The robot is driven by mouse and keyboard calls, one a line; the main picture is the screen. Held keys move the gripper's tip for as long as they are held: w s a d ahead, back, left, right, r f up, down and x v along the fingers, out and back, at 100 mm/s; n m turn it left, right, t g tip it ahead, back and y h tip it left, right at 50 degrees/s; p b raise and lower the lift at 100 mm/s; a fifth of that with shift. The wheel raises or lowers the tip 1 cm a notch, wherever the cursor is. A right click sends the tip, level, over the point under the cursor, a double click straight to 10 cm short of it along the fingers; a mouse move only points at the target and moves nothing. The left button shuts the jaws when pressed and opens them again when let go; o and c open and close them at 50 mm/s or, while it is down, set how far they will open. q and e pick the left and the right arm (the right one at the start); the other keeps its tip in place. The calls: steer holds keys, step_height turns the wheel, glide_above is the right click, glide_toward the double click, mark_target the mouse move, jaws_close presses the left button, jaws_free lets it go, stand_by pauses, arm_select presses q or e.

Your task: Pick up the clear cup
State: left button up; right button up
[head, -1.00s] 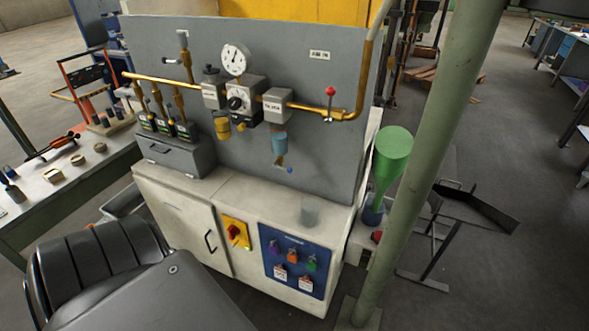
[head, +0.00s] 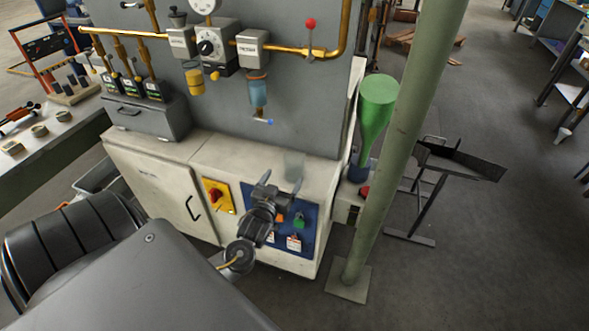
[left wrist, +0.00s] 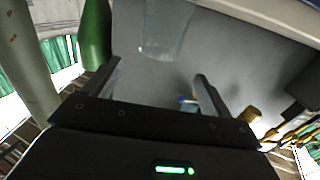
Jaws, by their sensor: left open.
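The clear cup (head: 294,162) stands upright on the cabinet's pale top ledge, in front of the grey panel. It is faint and see-through. In the left wrist view the cup (left wrist: 166,32) shows at the top, beyond and between the lines of the two fingers. My left gripper (head: 282,178) is open and empty, just in front of the cup and apart from it. Its fingers (left wrist: 157,72) point toward the cup in the left wrist view. My right gripper is not in view.
A filter bowl with a blue drain tap (head: 258,95) hangs from the panel above and left of the cup. A green horn-shaped vessel (head: 376,110) and a green post (head: 405,130) stand to the right. The blue button panel (head: 310,215) is below.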

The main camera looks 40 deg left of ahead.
mark_target(290, 165)
arm_select(q)
steer(key=x, duration=0.5)
steer(key=shift+w+a+r+p, duration=0.1)
steer(key=shift+w+a+p, duration=0.05)
steer(key=shift+w+p, duration=0.2)
steer(key=shift+w+r, duration=0.15)
steer(key=shift+w, duration=0.05)
steer(key=p+x, duration=0.1)
steer(key=x, duration=0.3)
steer(key=shift+w+a, duration=0.1)
steer(key=shift+w, duration=0.25)
steer(key=c, duration=1.3)
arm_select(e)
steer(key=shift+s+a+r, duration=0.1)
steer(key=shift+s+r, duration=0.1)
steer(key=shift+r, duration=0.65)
